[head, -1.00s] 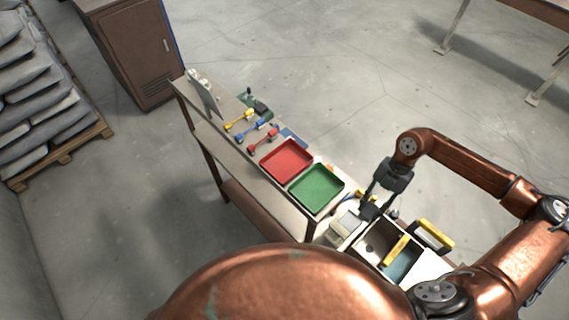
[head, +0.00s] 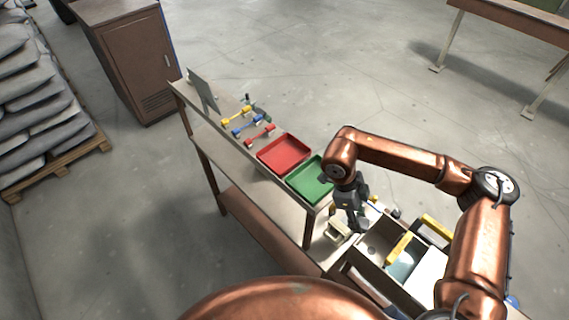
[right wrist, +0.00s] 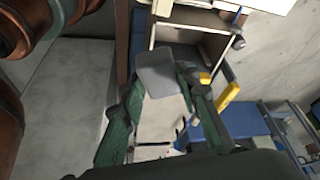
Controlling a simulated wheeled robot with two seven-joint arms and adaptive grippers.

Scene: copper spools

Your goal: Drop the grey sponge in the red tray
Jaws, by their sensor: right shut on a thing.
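The red tray (head: 284,153) lies empty on the narrow bench in the head view, beside the green tray. My right gripper (head: 354,226) points down past the near end of the green tray, beside an open bin. In the right wrist view its two green fingers (right wrist: 163,82) are shut on a grey, round-cornered block, the grey sponge (right wrist: 160,67). I cannot make the sponge out clearly in the head view, where the gripper and arm cover that spot. My left gripper is not in view.
The green tray (head: 308,184) lies between the red tray and my right gripper, partly behind my arm. An open bin (head: 375,243) with yellow-edged items is at right. Yellow, blue and red double-ended pieces (head: 247,125) lie beyond the red tray. An upright grey panel (head: 203,90) stands at the far end.

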